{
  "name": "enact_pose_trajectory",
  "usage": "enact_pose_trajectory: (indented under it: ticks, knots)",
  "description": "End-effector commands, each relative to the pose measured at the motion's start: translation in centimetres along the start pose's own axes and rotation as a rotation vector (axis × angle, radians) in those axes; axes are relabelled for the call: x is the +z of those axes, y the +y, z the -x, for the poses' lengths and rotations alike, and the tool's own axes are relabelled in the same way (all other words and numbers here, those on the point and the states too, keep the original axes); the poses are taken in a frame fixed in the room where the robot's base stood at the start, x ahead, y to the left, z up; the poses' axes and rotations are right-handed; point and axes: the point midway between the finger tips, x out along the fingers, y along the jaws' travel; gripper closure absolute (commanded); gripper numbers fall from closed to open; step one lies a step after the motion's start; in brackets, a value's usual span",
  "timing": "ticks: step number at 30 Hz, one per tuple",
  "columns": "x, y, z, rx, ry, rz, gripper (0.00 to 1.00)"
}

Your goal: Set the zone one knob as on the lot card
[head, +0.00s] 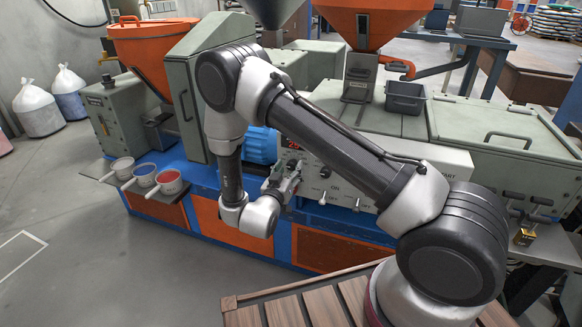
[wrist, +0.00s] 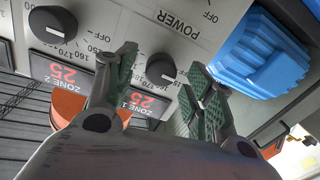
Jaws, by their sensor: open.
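In the wrist view the zone one knob (wrist: 158,70) is a round black dial on a pale panel with a printed number scale. Its ZONE 1 display (wrist: 145,102) shows a red 25. My gripper (wrist: 162,82) is open, with one green-padded finger on each side of this knob. I cannot tell whether the pads touch it, and I cannot read its setting. In the head view my gripper (head: 284,184) is at the panel (head: 330,178), where my arm hides part of the controls. I cannot make out a lot card in either view.
The zone two knob (wrist: 52,24) and its display (wrist: 62,72), showing 25, sit beside zone one. A ribbed blue part (wrist: 262,55) stands close to the right finger. In the head view several scoops (head: 145,174) rest on a side shelf, and a grey bin (head: 405,97) stands on the machine.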

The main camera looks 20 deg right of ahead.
Motion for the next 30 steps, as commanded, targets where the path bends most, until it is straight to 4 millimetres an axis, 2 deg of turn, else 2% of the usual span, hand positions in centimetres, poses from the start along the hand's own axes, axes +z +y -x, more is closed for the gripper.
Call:
enact_pose_trajectory:
  ticks: [3, 6, 14, 17, 22, 30]
  knots:
    - [0.0, 0.0, -1.5, 0.001, 0.000, -0.001, 0.47]
    - [0.0, 0.0, -2.1, -0.001, 0.000, 0.000, 0.47]
    - [0.0, 0.0, -2.4, -0.002, -0.001, 0.000, 0.47]
    - [0.0, 0.0, -2.4, -0.002, -0.001, 0.000, 0.62]
    - [0.0, 0.0, -2.3, -0.002, -0.001, 0.000, 0.93]
    - [0.0, 0.0, -2.3, -0.002, 0.000, -0.017, 0.94]
